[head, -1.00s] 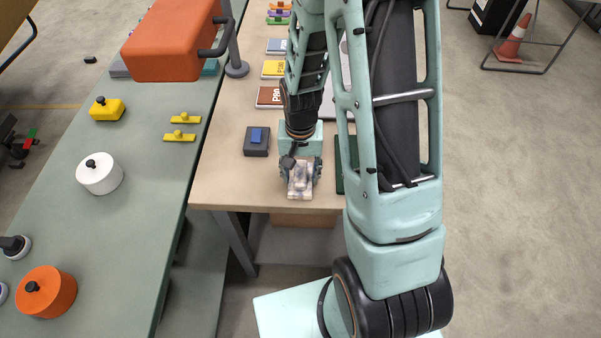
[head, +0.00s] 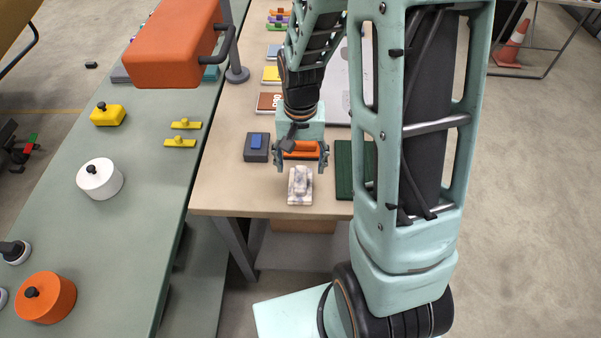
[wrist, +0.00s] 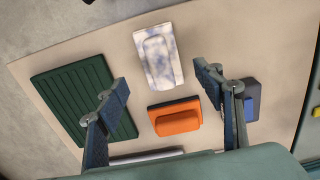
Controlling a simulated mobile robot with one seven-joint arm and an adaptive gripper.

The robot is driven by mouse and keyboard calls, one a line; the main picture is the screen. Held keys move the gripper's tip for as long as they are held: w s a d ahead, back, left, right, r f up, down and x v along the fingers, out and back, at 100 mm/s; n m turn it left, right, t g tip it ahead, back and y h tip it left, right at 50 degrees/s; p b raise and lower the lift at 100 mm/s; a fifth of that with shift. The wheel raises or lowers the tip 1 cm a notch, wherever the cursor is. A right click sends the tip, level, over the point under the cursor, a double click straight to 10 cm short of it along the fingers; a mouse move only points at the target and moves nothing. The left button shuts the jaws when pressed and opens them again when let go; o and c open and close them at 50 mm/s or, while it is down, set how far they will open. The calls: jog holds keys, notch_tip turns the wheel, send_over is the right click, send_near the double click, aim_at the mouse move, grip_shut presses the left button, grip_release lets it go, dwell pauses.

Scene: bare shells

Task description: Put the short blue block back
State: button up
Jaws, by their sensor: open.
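A short blue block (head: 256,140) rests on a dark grey base (head: 248,153) on the tan table, left of my gripper. It also shows at the right of the wrist view (wrist: 249,107), partly behind a finger. My gripper (head: 302,166) is open and empty, fingers pointing down, above the table. A white marbled block on a matching base (head: 300,187) sits just in front of it, apart from the fingers. An orange block on an orange base (wrist: 175,117) lies between the fingers in the wrist view, below them.
A dark green ribbed board (head: 345,172) lies right of the marbled block. Several coloured flat boxes, one brown (head: 269,102), line the table's back left. A green bench (head: 145,220) on the left holds yellow, white and orange knobbed pieces. A large orange box (head: 172,48) overhangs that bench.

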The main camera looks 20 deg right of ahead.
aim_at(301, 178)
jog(key=shift+r, duration=2.6)
